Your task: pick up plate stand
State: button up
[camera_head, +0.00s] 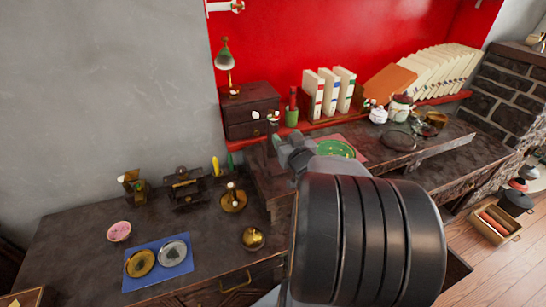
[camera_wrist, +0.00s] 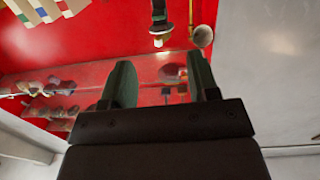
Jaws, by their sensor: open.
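I cannot tell for certain which thing is the plate stand. A green plate (camera_head: 335,149) lies on a reddish mat on the raised shelf, partly hidden by my arm. A dark round piece (camera_head: 398,140) lies to its right. My gripper (camera_wrist: 160,82) is open in the wrist view, its two dark green fingers apart with nothing held between them. It faces the red wall (camera_wrist: 120,35). In the head view my arm's large dark link hides much of the lower middle, and the fingers cannot be made out clearly.
A dark drawer box (camera_head: 250,112) with a lamp (camera_head: 224,60) stands at the back. White binders (camera_head: 328,92) stand right of it. A blue mat (camera_head: 158,262) with two round dishes lies on the lower table. Bare tabletop (camera_head: 75,245) shows at the left.

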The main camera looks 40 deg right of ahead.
aim_at(271, 115)
jog(key=shift+t, duration=0.4)
jog(key=p+x, duration=0.1)
jog(key=x, duration=1.2)
jog(key=shift+w+d, duration=0.15)
jog(key=shift+w, duration=0.1)
jog(key=shift+r, duration=0.1)
jog(key=shift+c, duration=0.2)
grip_shut()
